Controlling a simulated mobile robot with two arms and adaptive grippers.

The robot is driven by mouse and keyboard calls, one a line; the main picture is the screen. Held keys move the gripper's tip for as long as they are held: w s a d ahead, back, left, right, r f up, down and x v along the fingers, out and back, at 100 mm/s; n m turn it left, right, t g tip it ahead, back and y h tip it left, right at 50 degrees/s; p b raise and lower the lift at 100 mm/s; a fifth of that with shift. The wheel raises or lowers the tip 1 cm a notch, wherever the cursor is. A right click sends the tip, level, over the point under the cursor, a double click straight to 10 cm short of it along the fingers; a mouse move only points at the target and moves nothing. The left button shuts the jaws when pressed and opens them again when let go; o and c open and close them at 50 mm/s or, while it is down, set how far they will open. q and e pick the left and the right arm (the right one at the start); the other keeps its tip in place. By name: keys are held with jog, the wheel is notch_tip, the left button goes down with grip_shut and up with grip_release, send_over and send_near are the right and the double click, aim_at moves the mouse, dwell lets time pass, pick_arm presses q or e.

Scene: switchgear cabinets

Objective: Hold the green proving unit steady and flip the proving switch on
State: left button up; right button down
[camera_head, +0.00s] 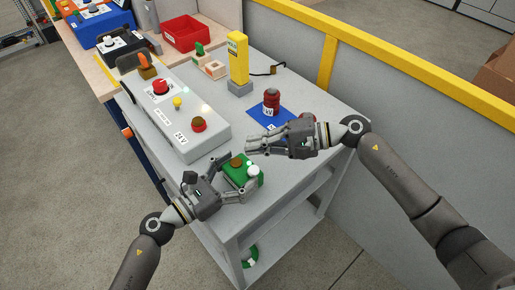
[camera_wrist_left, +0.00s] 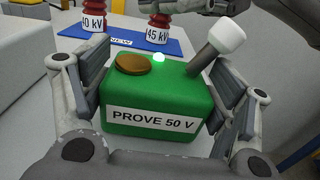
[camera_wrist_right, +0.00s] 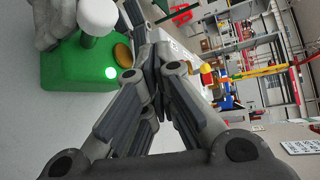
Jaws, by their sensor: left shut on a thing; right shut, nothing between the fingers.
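The green proving unit (camera_head: 237,174), labelled "PROVE 50 V", sits on the grey bench top near its front edge. My left gripper (camera_head: 235,182) is shut on it, with one finger on each side in the left wrist view (camera_wrist_left: 158,92). On its top are a brown round disc (camera_wrist_left: 134,64), a small brightly glowing lamp (camera_wrist_left: 158,57) and the proving switch (camera_wrist_left: 216,48), a white-capped lever tilted to the right in that view. My right gripper (camera_head: 250,144) is shut and empty, just behind the unit and apart from it. The right wrist view (camera_wrist_right: 152,60) shows its closed fingers beside the unit.
A blue mat (camera_head: 268,117) with a red insulator (camera_head: 271,101) lies behind my right gripper. A yellow tester (camera_head: 238,58) stands upright farther back. A yellow-railed partition (camera_head: 390,72) borders the right side.

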pick_arm(q)
jog(key=shift+d, duration=0.1)
pick_arm(e)
jog(key=d, duration=0.2)
jog(key=d+f, duration=0.1)
jog(key=d, duration=0.2)
jog(key=w+d+f, duration=0.1)
jog(key=d, duration=0.1)
jog(key=shift+w+d, duration=0.1)
jog(key=shift+d, duration=0.3)
jog(key=shift+d+f, duration=0.2)
jog(key=shift+d, duration=0.5)
pick_arm(q)
jog(key=o, duration=1.2)
jog(key=shift+c, duration=0.2)
